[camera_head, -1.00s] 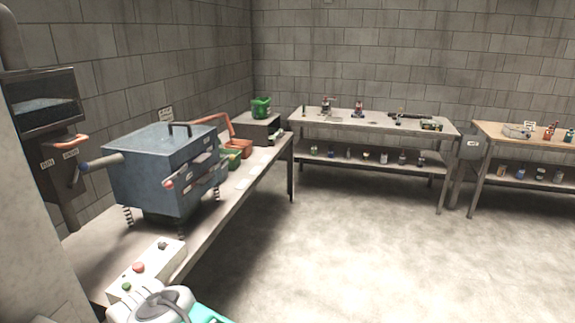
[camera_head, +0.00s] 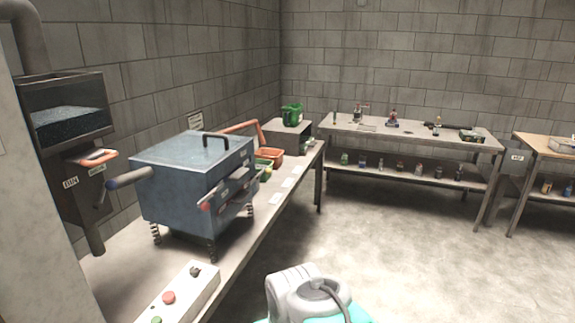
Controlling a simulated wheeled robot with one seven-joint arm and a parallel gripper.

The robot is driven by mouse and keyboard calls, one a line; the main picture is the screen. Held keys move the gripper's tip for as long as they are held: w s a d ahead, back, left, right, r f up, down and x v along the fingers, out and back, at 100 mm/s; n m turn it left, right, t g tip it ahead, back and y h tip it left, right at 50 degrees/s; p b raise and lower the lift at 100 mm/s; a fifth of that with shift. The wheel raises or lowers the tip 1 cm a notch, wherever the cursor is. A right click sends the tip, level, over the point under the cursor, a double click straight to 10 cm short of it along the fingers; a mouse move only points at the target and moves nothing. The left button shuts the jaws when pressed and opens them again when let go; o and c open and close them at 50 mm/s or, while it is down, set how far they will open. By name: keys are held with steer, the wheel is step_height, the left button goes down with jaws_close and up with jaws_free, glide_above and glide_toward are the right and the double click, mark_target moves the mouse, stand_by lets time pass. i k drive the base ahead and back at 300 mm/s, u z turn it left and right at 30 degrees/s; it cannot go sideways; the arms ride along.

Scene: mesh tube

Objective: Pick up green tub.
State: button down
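A small green tub (camera_head: 264,168) sits on the long left table, just behind the blue-grey machine, which partly hides it. An orange tub (camera_head: 272,156) stands right beside it. A separate green container (camera_head: 292,115) with a handle-like shape stands on a box at the table's far end. I cannot tell for certain which green one the task names. White and teal parts of my arm show at the bottom centre, well short of both. My gripper's fingers are not in view.
The blue-grey machine (camera_head: 190,180) on springs has handles sticking out. A control box (camera_head: 182,293) with buttons sits at the near end of the left table (camera_head: 250,235). A second table (camera_head: 410,133) with shelved jars stands at the back. The floor (camera_head: 430,240) between is clear.

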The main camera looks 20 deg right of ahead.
mark_target(261, 164)
steer(key=z, duration=0.25)
steer(key=i, duration=0.9)
steer(key=z, duration=1.15)
steer(key=i, duration=2.65)
steer(key=u, duration=3)
